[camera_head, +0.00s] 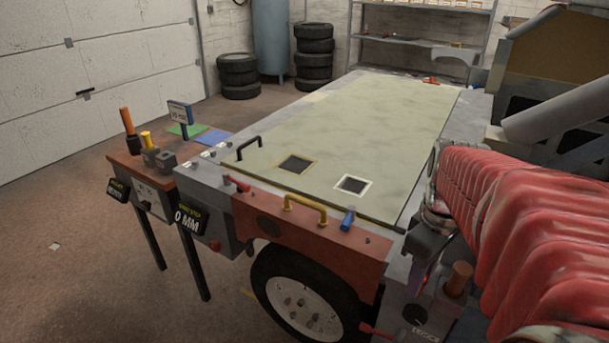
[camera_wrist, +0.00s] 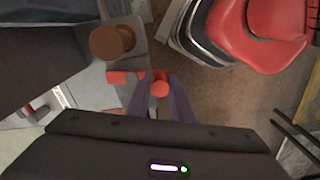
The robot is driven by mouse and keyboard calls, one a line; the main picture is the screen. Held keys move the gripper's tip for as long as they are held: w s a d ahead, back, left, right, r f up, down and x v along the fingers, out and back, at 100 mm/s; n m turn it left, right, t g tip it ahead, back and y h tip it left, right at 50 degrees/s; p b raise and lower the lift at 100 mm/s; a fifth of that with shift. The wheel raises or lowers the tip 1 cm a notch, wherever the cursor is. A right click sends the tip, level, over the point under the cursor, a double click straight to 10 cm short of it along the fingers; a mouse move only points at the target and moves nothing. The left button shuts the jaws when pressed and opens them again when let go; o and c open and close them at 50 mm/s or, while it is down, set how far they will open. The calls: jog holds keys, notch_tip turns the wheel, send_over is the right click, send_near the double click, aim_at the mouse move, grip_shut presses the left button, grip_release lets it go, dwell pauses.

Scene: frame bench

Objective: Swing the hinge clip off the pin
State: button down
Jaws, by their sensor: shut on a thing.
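In the wrist view my gripper (camera_wrist: 160,80) has its two purple-grey fingers on either side of a small red round-ended part (camera_wrist: 160,89), which I take for the hinge clip's handle. The fingers are shut on it. A red bar (camera_wrist: 124,77) lies just left of the fingertips, on a grey plate; whether it joins the held part is unclear. A brown round knob (camera_wrist: 112,42) stands beyond it. In the head view my gripper (camera_head: 420,282) is mostly hidden at the bench's right corner, below my red arm cover. I cannot make out the pin.
A brown knob (camera_head: 459,278) and a red lever (camera_head: 379,332) are close to the gripper in the head view.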

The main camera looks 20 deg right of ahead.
jog(key=c, duration=1.8)
grip_release()
jog(key=shift+c, duration=0.2)
jog(key=shift+r, duration=0.15)
notch_tip(320, 180, up, 14)
jog(key=shift+f, duration=0.25)
